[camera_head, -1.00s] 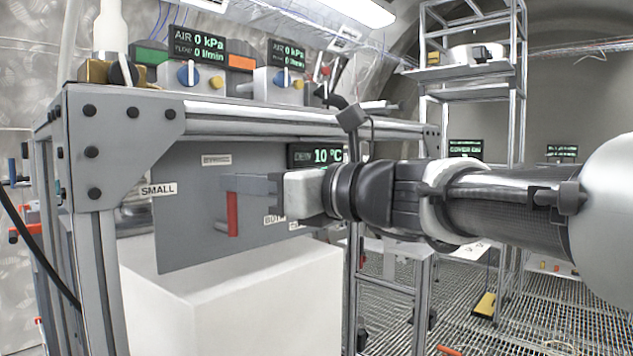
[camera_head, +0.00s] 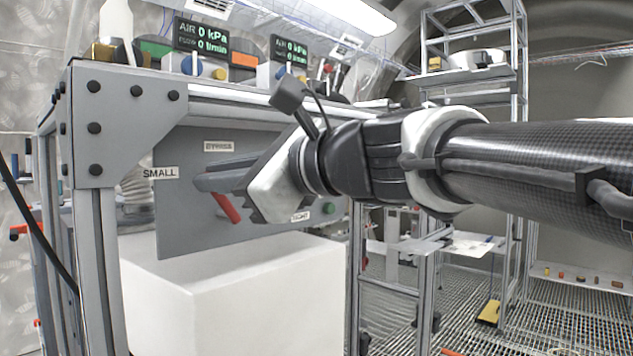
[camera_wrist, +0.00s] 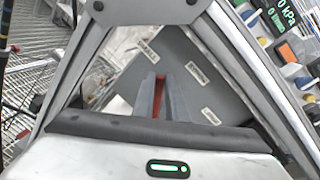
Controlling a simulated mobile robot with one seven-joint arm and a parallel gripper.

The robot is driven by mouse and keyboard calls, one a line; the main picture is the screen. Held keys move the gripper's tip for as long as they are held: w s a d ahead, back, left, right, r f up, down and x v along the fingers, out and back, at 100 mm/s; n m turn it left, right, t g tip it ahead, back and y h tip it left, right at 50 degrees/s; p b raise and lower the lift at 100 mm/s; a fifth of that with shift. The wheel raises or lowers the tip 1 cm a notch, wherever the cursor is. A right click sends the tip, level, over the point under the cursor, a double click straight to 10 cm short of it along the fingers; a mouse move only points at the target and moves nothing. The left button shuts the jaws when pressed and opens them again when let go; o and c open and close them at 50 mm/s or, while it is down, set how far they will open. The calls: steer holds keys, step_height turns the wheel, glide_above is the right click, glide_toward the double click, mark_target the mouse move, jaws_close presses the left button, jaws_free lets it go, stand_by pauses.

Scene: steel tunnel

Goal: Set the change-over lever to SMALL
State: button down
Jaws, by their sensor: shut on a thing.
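The red change-over lever (camera_head: 227,207) is on a grey panel (camera_head: 180,225) and slants from upper left to lower right. My gripper (camera_head: 208,180) is shut on it, with its fingers across the lever's upper part. In the wrist view the red lever (camera_wrist: 161,82) shows as a strip between the two grey fingers. The SMALL label (camera_head: 160,173) is at the panel's left edge, left of the fingers. A BYPASS label (camera_head: 219,146) is above the lever. Another label (camera_head: 300,216) at lower right is partly hidden by my gripper. The lever's pivot is hidden.
A grey frame post with a bolted plate (camera_head: 125,110) stands left of the panel. A white block (camera_head: 230,290) is below it. Air displays (camera_head: 202,37) and valves sit on the beam above. A shelf rack (camera_head: 470,75) is at the right rear.

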steer(key=shift+s+a+f+n+h+b, duration=0.2)
steer(key=shift+s+a+f+n+b, duration=0.15)
steer(key=shift+n, duration=0.3)
steer(key=shift+s+a+f+n+h+b, duration=0.2)
steer(key=shift+s+f+n+b, duration=0.1)
steer(key=shift+n+b, duration=0.25)
steer(key=c, duration=1.8)
jaws_free()
steer(key=shift+o, duration=0.2)
steer(key=v, duration=1.7)
steer(key=shift+s+d, duration=0.15)
steer(key=shift+s, duration=0.05)
